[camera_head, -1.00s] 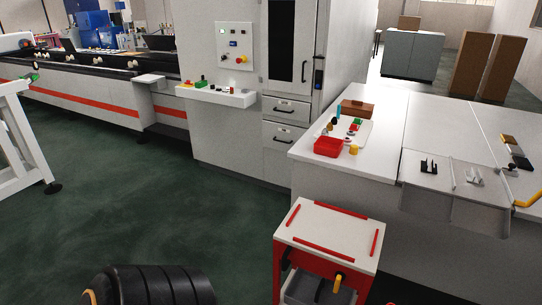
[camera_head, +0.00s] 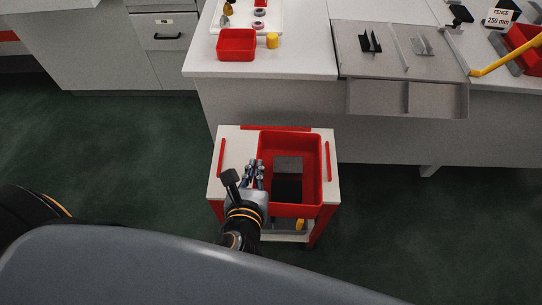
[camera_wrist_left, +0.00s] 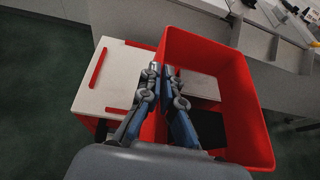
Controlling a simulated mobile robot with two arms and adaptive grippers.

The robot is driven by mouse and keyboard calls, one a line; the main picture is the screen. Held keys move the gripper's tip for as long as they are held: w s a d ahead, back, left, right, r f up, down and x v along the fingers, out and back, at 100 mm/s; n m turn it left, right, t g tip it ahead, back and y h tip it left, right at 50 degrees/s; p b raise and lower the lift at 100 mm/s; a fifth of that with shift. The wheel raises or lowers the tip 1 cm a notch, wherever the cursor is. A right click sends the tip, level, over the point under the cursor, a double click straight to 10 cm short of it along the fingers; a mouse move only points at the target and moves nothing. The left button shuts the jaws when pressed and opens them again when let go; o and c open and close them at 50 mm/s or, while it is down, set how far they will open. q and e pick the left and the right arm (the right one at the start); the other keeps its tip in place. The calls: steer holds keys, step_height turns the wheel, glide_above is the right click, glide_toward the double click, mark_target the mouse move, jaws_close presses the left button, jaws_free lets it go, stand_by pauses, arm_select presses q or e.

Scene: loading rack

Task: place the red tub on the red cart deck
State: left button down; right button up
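A large open red tub (camera_head: 311,173) is over the right part of the red cart's white deck (camera_head: 234,150). My left gripper (camera_head: 255,172) is at the tub's left wall, its fingers closed about that wall. In the left wrist view the fingers (camera_wrist_left: 160,77) straddle the wall of the tub (camera_wrist_left: 240,105), and the deck (camera_wrist_left: 110,82) lies below to the left. The tub's near end reaches past the deck's front edge. A pale patch and a dark patch show inside it. Whether its underside touches the deck is unclear. My right gripper is not in view.
Red strips (camera_head: 221,158) edge the deck. A smaller red tub (camera_head: 237,44) and a yellow cylinder (camera_head: 272,41) stand on the white counter (camera_head: 310,55) behind. A grey metal plate (camera_head: 400,50) is on the counter's right. The green floor is clear left of the cart.

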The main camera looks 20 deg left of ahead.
arm_select(q)
steer(key=shift+w+d, duration=0.3)
steer(key=shift+d, duration=0.15)
steer(key=shift+w+n+y, duration=0.3)
steer(key=shift+w, duration=0.05)
steer(key=w+a+f, duration=0.2)
steer(key=w+f, duration=0.1)
steer(key=f, duration=0.1)
steer(key=w+a+f, duration=0.3)
steer(key=w+f, duration=0.1)
steer(key=w+a+f, duration=0.2)
steer(key=w+f, duration=0.1)
steer(key=f, duration=0.1)
steer(key=shift+w+a+f, duration=0.3)
steer(key=shift+a+f, duration=0.05)
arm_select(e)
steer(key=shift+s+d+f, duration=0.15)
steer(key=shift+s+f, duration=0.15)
arm_select(q)
steer(key=c, duration=1.5)
jaws_free()
steer(key=shift+f, duration=0.1)
steer(key=shift+s, duration=0.1)
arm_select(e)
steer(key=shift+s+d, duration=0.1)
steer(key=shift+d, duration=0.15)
